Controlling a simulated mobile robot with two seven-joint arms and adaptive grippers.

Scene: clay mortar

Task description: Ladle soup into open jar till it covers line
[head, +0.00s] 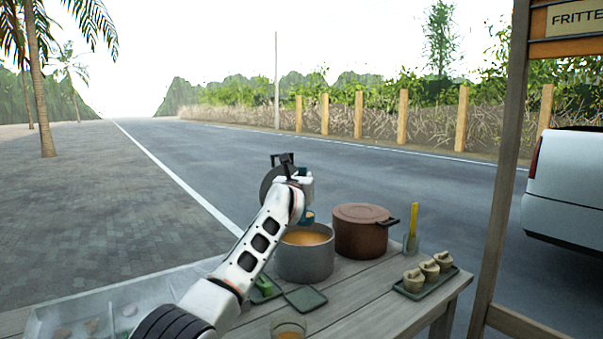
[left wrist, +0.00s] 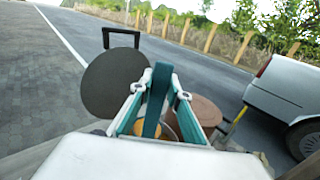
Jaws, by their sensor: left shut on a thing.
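The grey pot (head: 305,262) stands open on the table with orange soup (head: 306,237) in it. My left gripper (head: 306,205) is above the pot's back rim and points away from me. In the left wrist view its teal fingers (left wrist: 157,115) are closed around an upright teal strip (left wrist: 156,92), which looks like the ladle's handle. The ladle's bowl cannot be made out clearly. A clear glass jar (head: 289,326) at the table's near edge is open, with orange soup low inside; its lower part is cut off and no line can be made out. My right gripper is not in view.
A brown lidded pot (head: 361,232) stands right of the grey pot. A dark disc with a square handle (left wrist: 115,85) is just beyond my gripper. A dark square mat (head: 305,298) lies before the pot. A wooden post (head: 500,160) rises right.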

